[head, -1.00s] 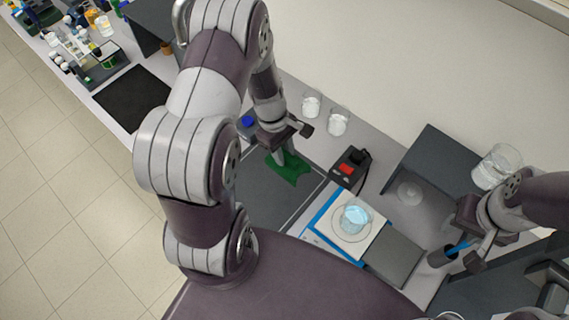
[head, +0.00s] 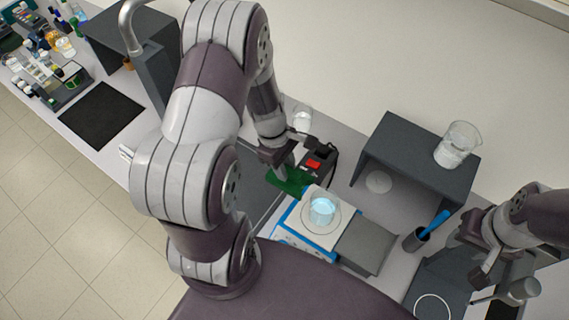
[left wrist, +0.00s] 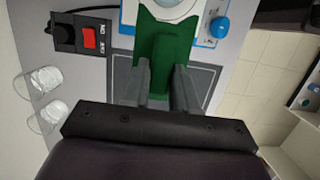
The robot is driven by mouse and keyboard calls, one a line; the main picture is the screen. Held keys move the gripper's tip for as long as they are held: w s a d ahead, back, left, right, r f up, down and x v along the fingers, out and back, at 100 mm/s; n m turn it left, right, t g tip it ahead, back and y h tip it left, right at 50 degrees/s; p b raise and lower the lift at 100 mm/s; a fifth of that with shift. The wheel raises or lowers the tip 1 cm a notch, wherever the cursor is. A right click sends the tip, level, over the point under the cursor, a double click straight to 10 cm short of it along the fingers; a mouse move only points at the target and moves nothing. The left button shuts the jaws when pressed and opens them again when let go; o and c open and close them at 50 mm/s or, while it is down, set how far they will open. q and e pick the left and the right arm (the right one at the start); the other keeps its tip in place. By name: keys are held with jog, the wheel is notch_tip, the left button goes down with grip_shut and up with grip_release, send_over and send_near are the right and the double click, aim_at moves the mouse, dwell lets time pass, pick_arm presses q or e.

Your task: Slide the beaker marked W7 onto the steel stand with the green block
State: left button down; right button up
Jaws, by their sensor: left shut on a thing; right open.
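A beaker of pale blue liquid (head: 323,209) stands upright on the white top of a blue-trimmed hotplate (head: 296,238); no W7 mark is readable. The steel stand (head: 366,246), a flat grey platform, adjoins the hotplate on the right. My left gripper (head: 284,175) is shut on the green block (head: 291,186), just left of the beaker. In the left wrist view the block (left wrist: 165,45) has a curved hollow front facing a round pale shape at the top edge; contact cannot be told. My right gripper (head: 481,258) is open at the right.
A black control box with a red switch (head: 313,164) sits behind the hotplate. A dark shelf (head: 405,150) bears another beaker (head: 456,146). A dark cup with a blue stick (head: 416,240) stands right of the stand. A clear beaker (head: 302,117) is behind my left arm.

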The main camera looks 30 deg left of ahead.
pick_arm(q)
jog(key=shift+a+f+b, duration=0.2)
jog(key=shift+f+b, duration=0.25)
jog(key=shift+f, duration=0.2)
jog(key=shift+a+f+b, duration=0.2)
jog(key=shift+f+b, duration=0.2)
jog(key=shift+f, duration=0.2)
jog(key=shift+b+x, duration=1.1)
jog(key=shift+x, duration=0.05)
notch_tip(320, 180, down, 2)
jog(key=shift+a+f+b, duration=0.2)
jog(key=shift+b, duration=0.95)
jog(key=shift+d+f+b, duration=0.45)
jog(key=shift+f+b, duration=0.1)
jog(key=shift+b, duration=0.05)
jog(key=shift+d, duration=0.15)
jog(key=shift+d, duration=0.15)
jog(key=shift+s+d, duration=0.2)
jog(key=shift+d, duration=1.6)
